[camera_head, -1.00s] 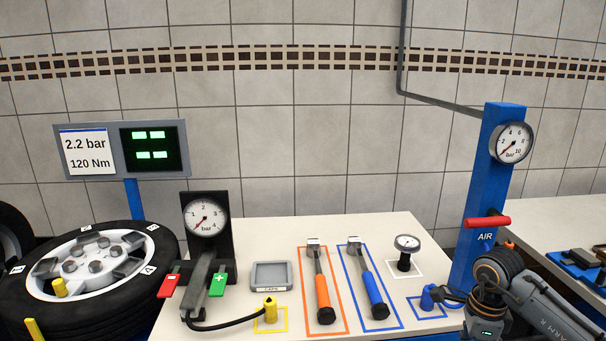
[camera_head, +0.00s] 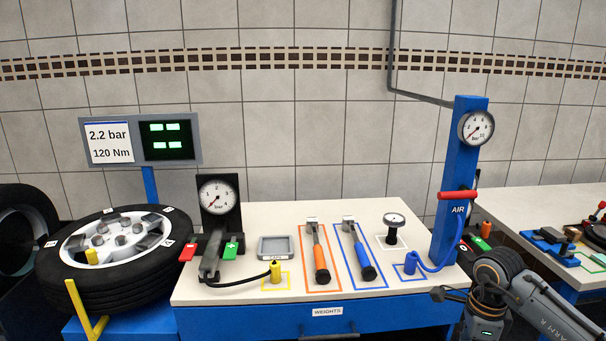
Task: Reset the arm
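My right arm (camera_head: 527,300) comes in at the lower right, folded, in front of the blue air post (camera_head: 462,160). A small dark part that looks like my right gripper (camera_head: 450,294) shows left of its joint, near the table's right end. Whether its fingers are open or shut is too small to tell. It seems apart from the tools. My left gripper and arm are out of view.
The white table (camera_head: 270,225) holds a pressure gauge stand (camera_head: 219,200), a tray (camera_head: 276,248), an orange-handled tool (camera_head: 319,255), a blue-handled tool (camera_head: 362,258) and a small gauge (camera_head: 394,226). A wheel (camera_head: 115,260) lies at left.

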